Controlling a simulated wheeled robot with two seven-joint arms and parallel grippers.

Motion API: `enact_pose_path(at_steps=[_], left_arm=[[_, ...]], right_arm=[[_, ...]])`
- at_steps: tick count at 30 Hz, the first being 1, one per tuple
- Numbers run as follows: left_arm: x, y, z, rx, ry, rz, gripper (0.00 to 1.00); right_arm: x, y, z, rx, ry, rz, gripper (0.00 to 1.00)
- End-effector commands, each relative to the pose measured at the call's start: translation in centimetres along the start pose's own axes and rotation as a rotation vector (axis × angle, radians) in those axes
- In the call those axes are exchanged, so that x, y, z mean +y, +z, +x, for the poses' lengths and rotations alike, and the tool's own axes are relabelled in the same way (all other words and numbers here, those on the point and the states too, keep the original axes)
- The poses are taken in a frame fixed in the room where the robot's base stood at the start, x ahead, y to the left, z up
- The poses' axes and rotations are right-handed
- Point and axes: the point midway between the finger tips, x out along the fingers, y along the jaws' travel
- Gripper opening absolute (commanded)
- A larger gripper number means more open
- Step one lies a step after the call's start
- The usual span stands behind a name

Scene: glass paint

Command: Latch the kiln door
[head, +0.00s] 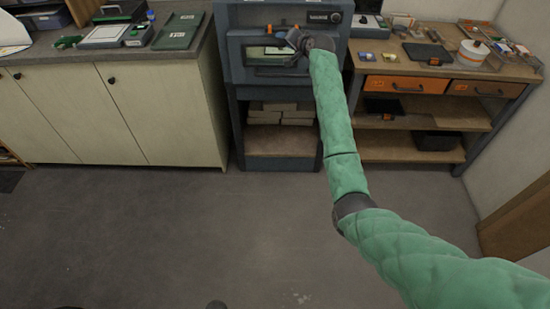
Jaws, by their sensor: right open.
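The kiln (237,20) is a blue-grey cabinet at the top middle of the head view. Its front door (236,62) has a small pale window (262,50) and looks closed or nearly so. I cannot tell if it is latched. My right arm reaches up to the right side of the door. My right gripper (288,42) is open in front of the door and hides part of it. A small orange piece (269,29) shows at the door's upper edge. I cannot tell whether my gripper touches the door. My left gripper is out of view.
Shelves with pale slabs (280,115) lie under the kiln. A cream cabinet (110,110) with a cluttered top stands left. A wooden workbench (420,70) with orange drawers (408,84) stands right. The grey floor (170,230) in front is clear.

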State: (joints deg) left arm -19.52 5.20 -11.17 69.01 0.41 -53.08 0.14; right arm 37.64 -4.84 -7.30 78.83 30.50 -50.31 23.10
Motion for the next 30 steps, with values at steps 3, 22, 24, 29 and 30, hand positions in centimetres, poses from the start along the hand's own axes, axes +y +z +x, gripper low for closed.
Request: enact_pose_path(at_steps=[3,22,24,29,30], left_arm=[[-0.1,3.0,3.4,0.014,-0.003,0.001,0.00],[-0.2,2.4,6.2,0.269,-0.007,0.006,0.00],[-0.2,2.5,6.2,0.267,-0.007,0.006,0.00],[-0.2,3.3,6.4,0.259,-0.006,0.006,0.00],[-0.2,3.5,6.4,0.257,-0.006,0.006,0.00]], right_arm=[[2.4,0.6,2.3,0.040,-0.030,0.159,0.44],[4.0,-2.9,3.5,0.283,-0.241,0.698,0.44],[3.9,-3.0,3.7,0.281,-0.242,0.706,0.44],[3.6,-3.5,5.0,0.278,-0.242,0.705,0.44],[3.6,-3.7,5.4,0.280,-0.241,0.704,0.44]])
